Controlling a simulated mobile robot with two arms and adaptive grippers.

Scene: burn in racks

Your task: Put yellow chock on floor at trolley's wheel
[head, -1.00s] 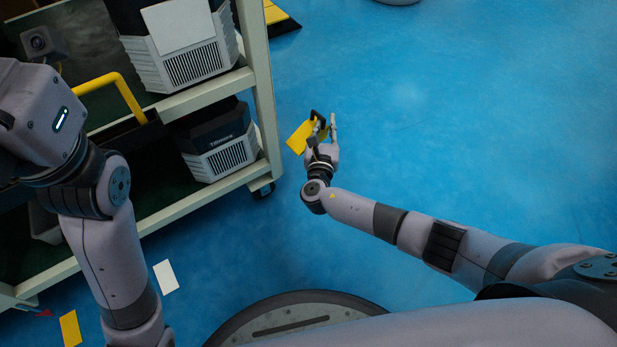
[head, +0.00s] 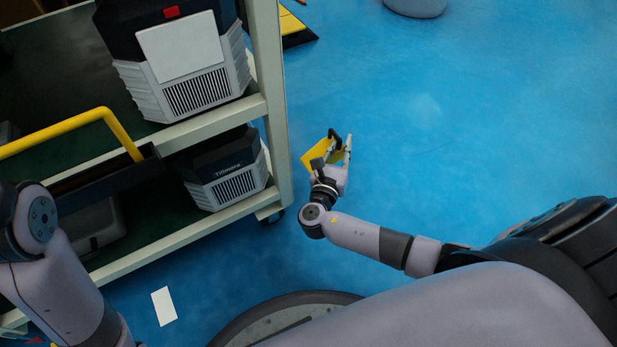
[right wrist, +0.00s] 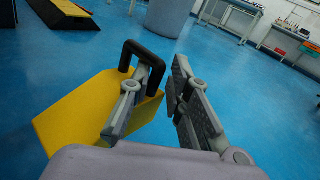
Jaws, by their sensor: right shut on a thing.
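The yellow chock (head: 316,156) with its black handle is held by my right gripper (head: 341,146), above the blue floor to the right of the trolley. In the right wrist view the chock (right wrist: 78,112) is on the left side of my gripper (right wrist: 165,78), with a finger across its black handle. The trolley (head: 268,75) stands at the left with its cream frame. Its near-right caster wheel (head: 274,216) shows below the corner post, left of my right gripper and apart from the chock. My left arm shows at the lower left, but its gripper is out of view.
Grey-and-black units (head: 190,75) sit on the trolley's shelves, beside a yellow handle (head: 70,130). A white card (head: 164,306) lies on the floor. A black-and-yellow ramp-like thing (head: 296,30) lies beyond the trolley.

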